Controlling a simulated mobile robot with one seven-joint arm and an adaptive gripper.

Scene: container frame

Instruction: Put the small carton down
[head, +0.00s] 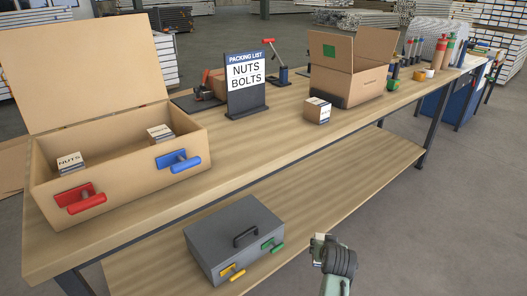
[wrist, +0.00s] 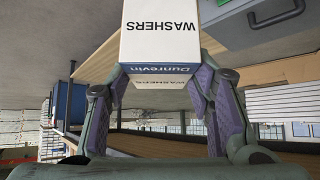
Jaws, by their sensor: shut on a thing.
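A small white and dark blue carton labelled WASHERS (wrist: 160,38) fills the top middle of the wrist view, upside down there. My gripper (wrist: 162,82) is shut on it, with a finger on either side. In the head view my gripper (head: 322,246) is low at the bottom right, in front of the workbench and right of the grey toolbox. Only a small pale part of the held carton shows there, mostly hidden by my gripper. Another small carton (head: 317,111) stands on the workbench in front of the open box.
The workbench (head: 270,134) has a lower shelf (head: 340,176) holding a grey toolbox (head: 235,240). A large open box (head: 120,178) on top holds small cartons, one marked NUTS (head: 70,162). A packing list sign (head: 246,85) reads NUTS, BOLTS. An open carton box (head: 352,82) stands farther right.

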